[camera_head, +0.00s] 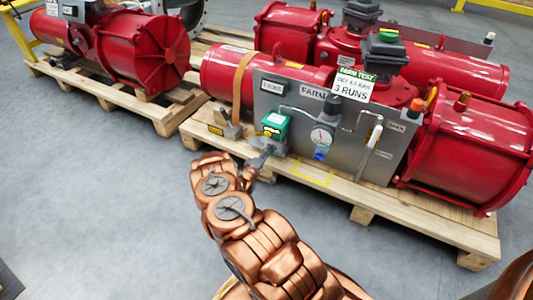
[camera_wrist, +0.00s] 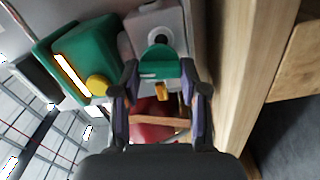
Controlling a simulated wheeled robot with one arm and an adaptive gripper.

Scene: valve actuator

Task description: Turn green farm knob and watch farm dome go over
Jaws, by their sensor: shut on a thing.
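The green knob (camera_wrist: 160,69) sits on a grey block in the wrist view, with a small yellow piece below it. My gripper (camera_wrist: 159,76) has its two fingers on either side of the knob and is shut on it. In the head view my gripper (camera_head: 262,157) reaches the lower front of the grey panel, just below a green box (camera_head: 275,124); the knob is hard to make out there. The green box also shows in the wrist view (camera_wrist: 75,62) with a yellow button.
The red actuator (camera_head: 470,145) lies on a wooden pallet (camera_head: 400,208). A gauge (camera_head: 321,137), pipes and a hanging sign (camera_head: 353,84) are close to the panel. Another red actuator (camera_head: 143,50) is at left. The grey floor at left is clear.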

